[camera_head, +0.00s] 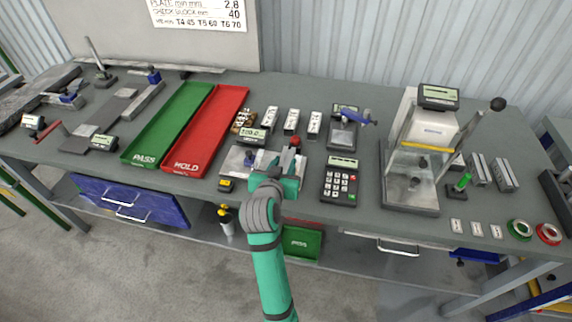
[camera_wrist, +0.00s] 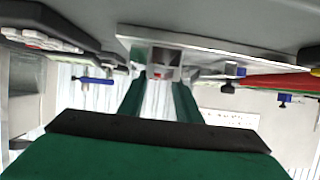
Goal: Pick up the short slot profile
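Several grey ribbed bars that look like slot profiles (camera_head: 480,169) stand on the right of the bench, beside the press-like stand. I cannot tell which of them is the short one. My gripper (camera_head: 278,176) is far to their left, low over a metal plate fixture (camera_head: 236,164) at the bench's front middle. In the wrist view the two green fingers (camera_wrist: 160,84) are apart, with pale wall showing between them. A silver block with a red spot (camera_wrist: 164,57) appears at their tips; I cannot tell whether they touch it. My wrist hides part of the fixture.
A green PASS tray (camera_head: 168,122) and a red HOLD tray (camera_head: 190,160) lie left of my gripper. A keypad unit (camera_head: 340,181) and a tall stand with a clear guard (camera_head: 411,180) lie between my gripper and the bars. Small tags and rings lie at the front right.

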